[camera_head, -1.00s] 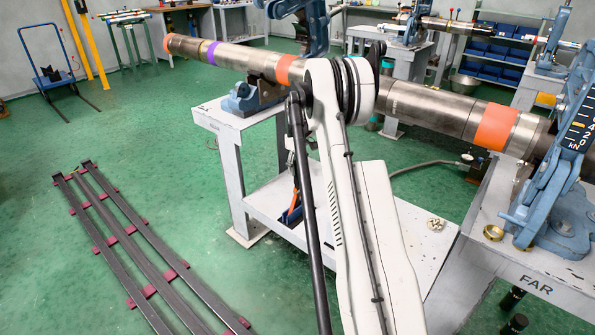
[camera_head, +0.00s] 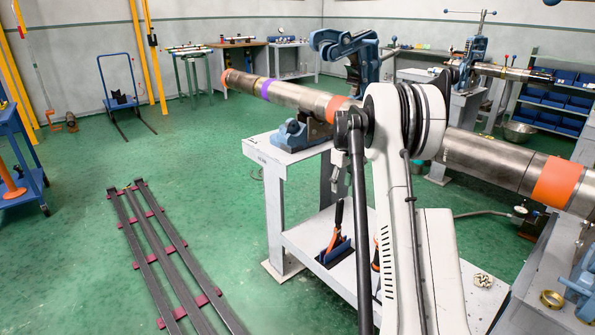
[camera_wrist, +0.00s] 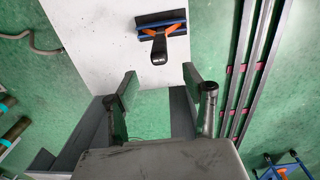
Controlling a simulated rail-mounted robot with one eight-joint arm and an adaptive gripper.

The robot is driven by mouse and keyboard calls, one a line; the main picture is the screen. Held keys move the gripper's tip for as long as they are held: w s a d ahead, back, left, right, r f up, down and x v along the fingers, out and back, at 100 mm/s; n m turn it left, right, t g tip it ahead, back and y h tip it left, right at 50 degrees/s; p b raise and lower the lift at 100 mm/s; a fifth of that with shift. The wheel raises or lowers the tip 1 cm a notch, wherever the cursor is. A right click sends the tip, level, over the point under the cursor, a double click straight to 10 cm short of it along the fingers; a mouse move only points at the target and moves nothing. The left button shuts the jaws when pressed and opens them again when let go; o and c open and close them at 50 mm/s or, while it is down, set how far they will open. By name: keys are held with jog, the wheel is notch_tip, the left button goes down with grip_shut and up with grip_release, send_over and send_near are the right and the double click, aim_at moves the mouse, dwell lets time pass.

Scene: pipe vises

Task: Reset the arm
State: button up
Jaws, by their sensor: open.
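My gripper (camera_wrist: 160,84) shows in the wrist view with its two fingers spread apart and nothing between them. It hangs over a white shelf (camera_wrist: 98,40) and green floor. A blue-and-orange holder with a dark-handled tool (camera_wrist: 160,45) lies on the shelf, ahead of the fingertips and apart from them. In the head view my white arm (camera_head: 395,210) stands in front of a long steel pipe with orange and purple bands (camera_head: 490,162) and hides part of it. My gripper is not visible in that view.
The pipe rests on a blue support (camera_head: 300,132) on a white bench (camera_head: 277,150); a blue vise (camera_head: 345,45) rises behind it. Dark rails (camera_head: 158,255) lie on the floor at left. A blue cart (camera_head: 20,150) stands at the far left. Green floor between is clear.

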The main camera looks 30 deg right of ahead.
jog(key=s+a+r+t, duration=0.1)
jog(key=s+a+r, duration=0.4)
jog(key=a, duration=0.4)
jog(key=s+a+r+t, duration=0.1)
jog(key=s+a+r, duration=0.2)
jog(key=a+r, duration=0.5)
jog(key=s+a+r+t, duration=0.1)
jog(key=s+a+r, duration=0.4)
jog(key=a, duration=0.5)
jog(key=s+a+f+m+t, duration=0.1)
jog(key=s+a+f+t, duration=0.1)
jog(key=s+a, duration=0.75)
jog(key=s+a+f+m+t, duration=0.1)
jog(key=s+a+f+t, duration=0.1)
jog(key=s+a, duration=0.75)
jog(key=s+d+r+p, duration=0.2)
jog(key=s+r+p, duration=0.1)
jog(key=r+p, duration=1.4)
jog(key=shift+r+p, duration=0.2)
jog(key=shift+p, duration=0.15)
jog(key=shift+s, duration=0.1)
